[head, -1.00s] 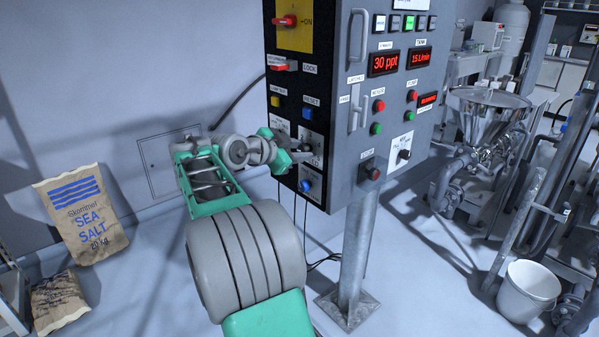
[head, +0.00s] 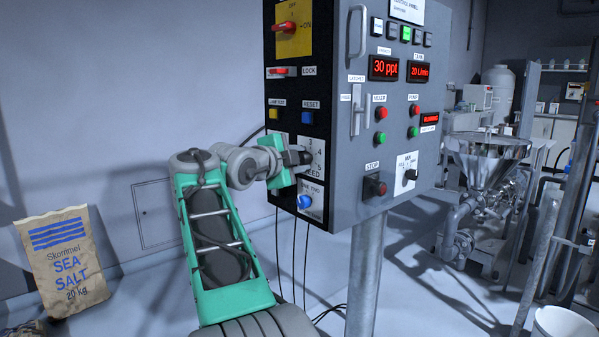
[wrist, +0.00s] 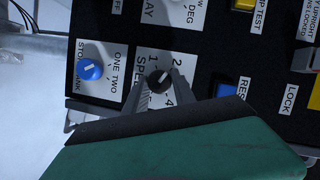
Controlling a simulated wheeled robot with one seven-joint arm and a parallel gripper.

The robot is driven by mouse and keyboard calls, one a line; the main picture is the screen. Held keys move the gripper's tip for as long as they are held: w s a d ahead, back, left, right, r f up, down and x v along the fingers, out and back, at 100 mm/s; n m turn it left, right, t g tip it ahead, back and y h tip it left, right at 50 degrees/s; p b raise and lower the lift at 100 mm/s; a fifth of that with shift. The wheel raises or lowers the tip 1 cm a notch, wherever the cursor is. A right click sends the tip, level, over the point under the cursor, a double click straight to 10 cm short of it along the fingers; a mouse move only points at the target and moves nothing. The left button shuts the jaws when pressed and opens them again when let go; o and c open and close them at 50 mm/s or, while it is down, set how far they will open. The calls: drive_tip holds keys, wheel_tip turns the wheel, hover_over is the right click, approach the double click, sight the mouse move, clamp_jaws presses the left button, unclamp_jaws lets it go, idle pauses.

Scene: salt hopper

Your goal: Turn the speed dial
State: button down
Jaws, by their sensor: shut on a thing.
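The speed dial is a small black knob on a white plate marked SPEED, low on the black side face of the control panel. In the wrist view the knob (wrist: 158,77) has a white pointer line aimed up and to the right, near the numeral 2. My gripper (wrist: 158,87) is shut on it, one finger on each side. In the head view my gripper (head: 291,166) reaches the plate from the left and hides most of the knob. The red display (head: 419,72) on the panel front reads 20 L/min.
A blue selector knob (wrist: 90,69) sits beside the dial plate; in the head view it (head: 305,202) is just below. A blue reset button (head: 307,118) and yellow button (head: 273,114) are above.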

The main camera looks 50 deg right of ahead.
drive_tip(key=shift+f, duration=0.1)
idle(0.3)
drive_tip(key=c, duration=1)
unclamp_jaws()
drive_tip(key=shift+c, duration=0.2)
drive_tip(key=v, duration=0.7)
drive_tip(key=shift+a+p, duration=0.4)
drive_tip(key=shift+p, duration=0.05)
drive_tip(key=shift+s, duration=0.1)
